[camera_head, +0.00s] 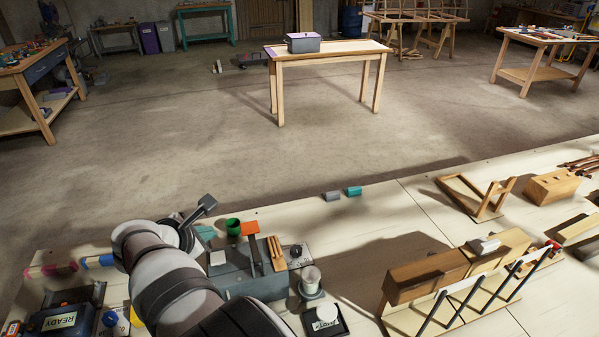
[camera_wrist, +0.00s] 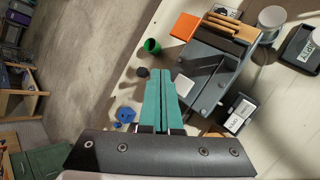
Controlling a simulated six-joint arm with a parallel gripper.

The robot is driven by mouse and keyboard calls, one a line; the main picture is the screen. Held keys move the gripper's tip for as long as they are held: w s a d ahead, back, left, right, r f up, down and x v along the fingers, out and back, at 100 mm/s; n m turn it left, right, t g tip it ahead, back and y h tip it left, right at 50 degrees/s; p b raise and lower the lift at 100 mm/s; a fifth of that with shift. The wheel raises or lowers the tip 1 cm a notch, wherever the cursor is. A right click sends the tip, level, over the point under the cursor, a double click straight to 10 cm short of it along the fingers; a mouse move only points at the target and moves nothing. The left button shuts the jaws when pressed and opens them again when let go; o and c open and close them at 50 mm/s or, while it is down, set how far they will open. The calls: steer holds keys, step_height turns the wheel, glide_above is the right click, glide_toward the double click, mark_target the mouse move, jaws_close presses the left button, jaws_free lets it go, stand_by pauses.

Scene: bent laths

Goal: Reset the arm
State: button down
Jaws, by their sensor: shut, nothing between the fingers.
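My gripper (camera_wrist: 166,72) shows in the wrist view as two teal fingers lying side by side, shut and empty. In the head view my arm reaches up from the bottom edge at the lower left, and only a little teal of the gripper (camera_head: 206,232) shows past the wrist. The fingers hang over the bench beside a grey case (camera_wrist: 206,72). A green cup (camera_wrist: 152,46) and an orange block (camera_wrist: 185,26) are beyond the fingertips. I cannot tell the exact height of the fingertips above the bench.
The grey case (camera_head: 255,284) carries wooden sticks (camera_head: 276,253). A white spool (camera_head: 310,279) and a black-and-white device (camera_head: 325,318) stand to its right. Wooden blocks (camera_head: 425,276) and a wooden frame (camera_head: 474,200) are further right. The bench middle (camera_head: 370,225) is mostly clear.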

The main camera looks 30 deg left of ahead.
steer(key=w+d+m, duration=0.1)
steer(key=d, duration=0.2)
steer(key=w+d+r+m+h, duration=0.1)
steer(key=w+d+m, duration=0.1)
steer(key=d, duration=0.1)
steer(key=w+d+r+m+h, duration=0.1)
steer(key=d, duration=0.2)
steer(key=shift+w+m, duration=0.3)
steer(key=s+d+r+m+g+h, duration=0.1)
steer(key=d+m+g+h, duration=0.1)
steer(key=d+m, duration=0.8)
steer(key=s+d+r+m+g+h, duration=0.1)
steer(key=d+m+g, duration=0.25)
steer(key=d, duration=1.25)
steer(key=s+d+f+m+g+y, duration=0.1)
steer(key=s+d+m, duration=0.4)
steer(key=s+m, duration=0.4)
steer(key=s+d+f+m+g+y, duration=0.1)
steer(key=s+d+m+g+y, duration=0.1)
steer(key=s+d+m, duration=0.3)
steer(key=s+m, duration=0.4)
steer(key=s, duration=0.1)
steer(key=shift+d+f+y, duration=0.2)
steer(key=shift+d+y, duration=0.1)
steer(key=shift+s+m, duration=0.1)
steer(key=shift+m, duration=0.15)
